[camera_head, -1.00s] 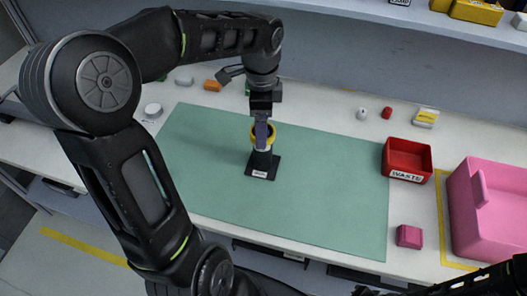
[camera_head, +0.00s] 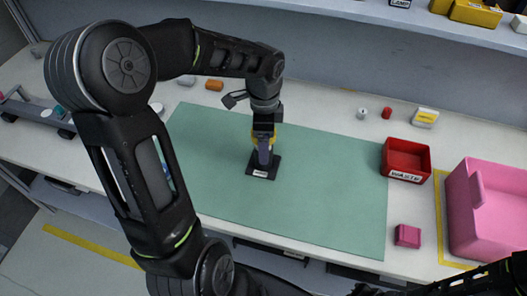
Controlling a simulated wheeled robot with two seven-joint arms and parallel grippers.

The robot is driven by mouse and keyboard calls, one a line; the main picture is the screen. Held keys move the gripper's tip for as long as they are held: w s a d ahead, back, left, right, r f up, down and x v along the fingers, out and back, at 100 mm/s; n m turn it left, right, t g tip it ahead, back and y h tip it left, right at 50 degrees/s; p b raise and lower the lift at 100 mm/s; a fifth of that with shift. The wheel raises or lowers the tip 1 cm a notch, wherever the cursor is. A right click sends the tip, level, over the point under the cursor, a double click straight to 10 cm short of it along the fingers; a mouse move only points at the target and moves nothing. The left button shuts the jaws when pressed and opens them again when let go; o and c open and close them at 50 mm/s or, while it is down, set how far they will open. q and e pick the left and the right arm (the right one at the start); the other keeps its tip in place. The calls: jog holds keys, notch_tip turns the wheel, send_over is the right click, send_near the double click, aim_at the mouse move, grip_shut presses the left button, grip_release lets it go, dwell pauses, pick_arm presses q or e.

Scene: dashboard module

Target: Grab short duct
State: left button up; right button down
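A black square stand (camera_head: 262,172) with a white label on its front edge sits on the green mat. On it is an upright piece with a yellow rim (camera_head: 254,138), mostly hidden by my gripper. I cannot tell if this is the short duct. My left gripper (camera_head: 264,157) points down at this piece, its purple-grey finger in front of it. Whether the fingers touch it or are shut is hidden. My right gripper is out of view; only a dark arm part shows at the bottom right.
A green mat (camera_head: 330,190) covers the middle, clear on its right. A red waste bin (camera_head: 406,158), a pink cube (camera_head: 407,236) and a large pink bin (camera_head: 490,210) stand at right. Small items line the back, beneath a shelf (camera_head: 350,8). A grey rail (camera_head: 35,112) lies at left.

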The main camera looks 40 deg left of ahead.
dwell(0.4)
pick_arm(q)
grip_shut()
dwell(0.8)
